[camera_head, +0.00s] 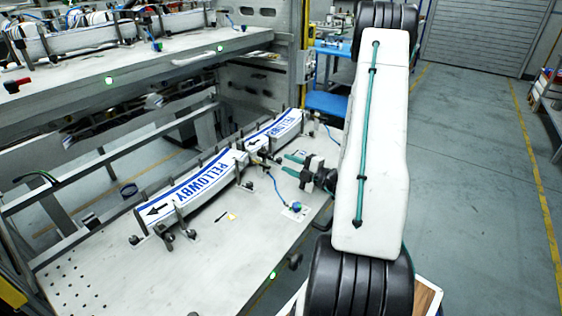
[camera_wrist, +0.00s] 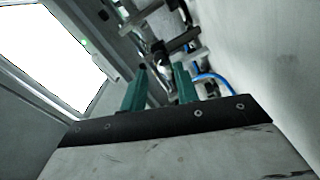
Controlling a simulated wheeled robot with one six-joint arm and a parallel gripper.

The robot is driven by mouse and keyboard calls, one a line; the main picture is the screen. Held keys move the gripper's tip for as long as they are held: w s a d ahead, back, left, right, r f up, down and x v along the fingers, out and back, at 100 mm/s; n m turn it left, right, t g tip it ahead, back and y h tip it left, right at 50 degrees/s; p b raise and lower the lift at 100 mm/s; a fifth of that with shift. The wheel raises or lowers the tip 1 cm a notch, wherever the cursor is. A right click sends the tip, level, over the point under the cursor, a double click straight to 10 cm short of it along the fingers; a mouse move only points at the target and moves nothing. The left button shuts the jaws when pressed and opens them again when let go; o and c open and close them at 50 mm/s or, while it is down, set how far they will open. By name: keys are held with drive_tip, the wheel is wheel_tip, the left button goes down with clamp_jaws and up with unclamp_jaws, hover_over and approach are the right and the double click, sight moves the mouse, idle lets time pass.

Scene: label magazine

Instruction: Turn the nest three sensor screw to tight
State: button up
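My gripper (camera_head: 289,165) is at the right end of the lower shelf, its two green fingers pointing left toward a small dark sensor bracket (camera_head: 262,156). In the wrist view the fingers (camera_wrist: 160,76) stand apart with a gap and nothing is clearly held between them. Beyond the tips are dark and metal clamp parts (camera_wrist: 178,43) with a blue cable (camera_wrist: 212,77) to their right. The sensor screw is too small to pick out, and its turned position cannot be told. I cannot tell which nest this is.
Two white label stacks marked PELLOWBY (camera_head: 205,178) lie in a curved row between upright posts. A blue cable runs to a small sensor unit (camera_head: 295,207) on the shelf (camera_head: 222,262). An upper shelf (camera_head: 150,68) overhangs at the back left. Open floor (camera_head: 465,190) lies to the right.

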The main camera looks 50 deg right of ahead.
drive_tip(key=shift+s+d, duration=0.15)
drive_tip(key=shift+s, duration=1.05)
